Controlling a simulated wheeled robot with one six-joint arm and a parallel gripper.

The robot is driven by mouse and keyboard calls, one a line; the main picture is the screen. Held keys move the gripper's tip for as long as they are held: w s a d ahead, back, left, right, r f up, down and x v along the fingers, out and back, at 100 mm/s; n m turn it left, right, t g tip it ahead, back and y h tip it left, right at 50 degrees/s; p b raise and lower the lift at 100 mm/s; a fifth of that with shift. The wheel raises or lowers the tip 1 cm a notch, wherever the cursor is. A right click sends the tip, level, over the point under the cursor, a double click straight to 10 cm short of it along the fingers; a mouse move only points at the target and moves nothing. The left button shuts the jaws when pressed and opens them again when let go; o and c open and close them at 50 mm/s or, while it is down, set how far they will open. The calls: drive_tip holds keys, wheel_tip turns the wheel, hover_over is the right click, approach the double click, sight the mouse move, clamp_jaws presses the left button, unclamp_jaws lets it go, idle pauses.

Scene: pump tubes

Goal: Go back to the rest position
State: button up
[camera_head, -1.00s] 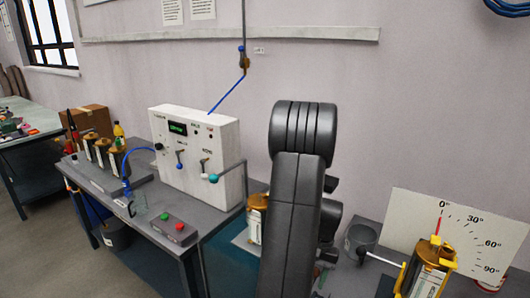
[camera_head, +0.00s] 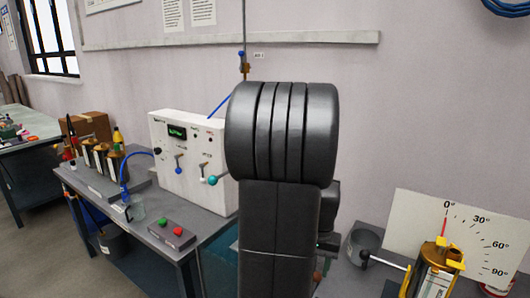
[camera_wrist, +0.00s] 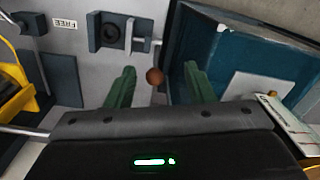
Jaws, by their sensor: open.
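My gripper (camera_wrist: 160,70) shows in the wrist view. Its two green fingers are spread apart with nothing held between them. A brown ball-shaped knob (camera_wrist: 155,76) appears between the fingers; I cannot tell how far beyond them it is. In the head view my dark arm fills the middle and hides my gripper and part of the bench. A gold-topped pump tube (camera_head: 434,268) stands at the right in front of the angle board (camera_head: 480,232).
A white control box (camera_head: 185,150) with levers stands on the left bench, with a red and green button box (camera_head: 171,234) in front. Several gold-topped tubes (camera_head: 100,160) stand behind. The wrist view shows a teal bin (camera_wrist: 240,50) and a dark socket block (camera_wrist: 110,32).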

drive_tip(key=shift+d+r, duration=0.1)
drive_tip(key=shift+r, duration=2.55)
